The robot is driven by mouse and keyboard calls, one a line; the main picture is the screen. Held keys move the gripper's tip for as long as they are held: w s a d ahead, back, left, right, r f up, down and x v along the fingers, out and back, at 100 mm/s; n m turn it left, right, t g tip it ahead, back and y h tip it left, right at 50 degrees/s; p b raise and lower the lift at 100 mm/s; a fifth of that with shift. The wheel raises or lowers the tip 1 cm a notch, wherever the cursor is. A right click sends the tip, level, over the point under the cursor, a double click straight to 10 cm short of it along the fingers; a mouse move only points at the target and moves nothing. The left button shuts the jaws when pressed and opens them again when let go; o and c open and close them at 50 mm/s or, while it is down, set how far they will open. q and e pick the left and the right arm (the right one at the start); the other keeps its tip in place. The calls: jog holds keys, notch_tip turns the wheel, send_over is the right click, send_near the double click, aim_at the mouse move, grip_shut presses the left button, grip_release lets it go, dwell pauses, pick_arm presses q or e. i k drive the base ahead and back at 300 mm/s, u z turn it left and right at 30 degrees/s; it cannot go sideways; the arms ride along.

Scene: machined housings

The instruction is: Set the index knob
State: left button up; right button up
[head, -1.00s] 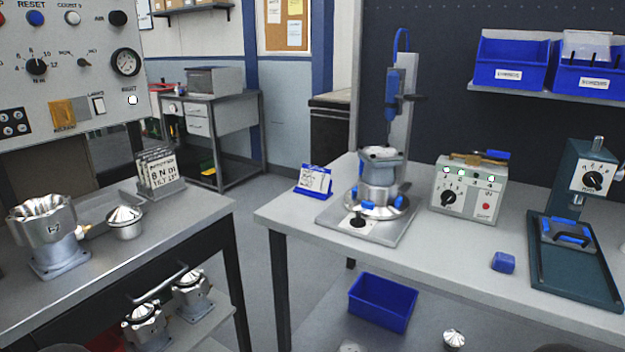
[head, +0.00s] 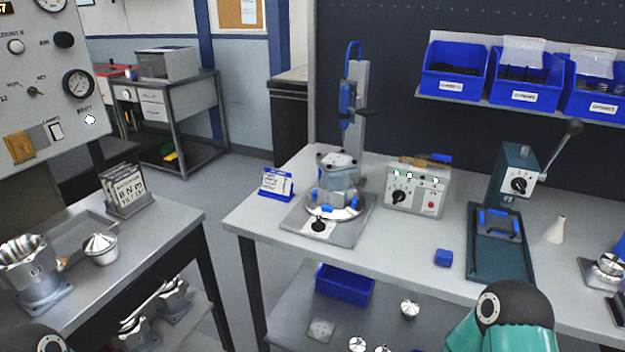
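Several black knobs show, and I cannot read which is labelled index. One knob (head: 319,225) sits on the front of the grey base plate (head: 293,225) of the drill-like fixture (head: 352,100). A second, pointer-type knob (head: 400,197) is on the face of the grey control box (head: 428,207) with lit lamps. A third knob (head: 519,185) is on the head of the green lever press (head: 500,245). A metal housing (head: 338,175) is mounted on the fixture. Neither gripper is in view. Part of my teal arm shows at the lower right, and a dark part of mine at the lower left.
A small blue block (head: 443,258) lies on the right bench (head: 400,255). A blue card stand (head: 277,184) is left of the fixture. Blue bins (head: 455,70) sit on the wall shelf. A left bench (head: 165,240) holds a housing (head: 35,268). A floor gap separates the benches.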

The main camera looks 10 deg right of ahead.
aim_at(318, 225)
jog(key=z, duration=1.05)
jog(key=k, duration=1.25)
jog(key=u, duration=0.5)
jog(key=i, duration=1)
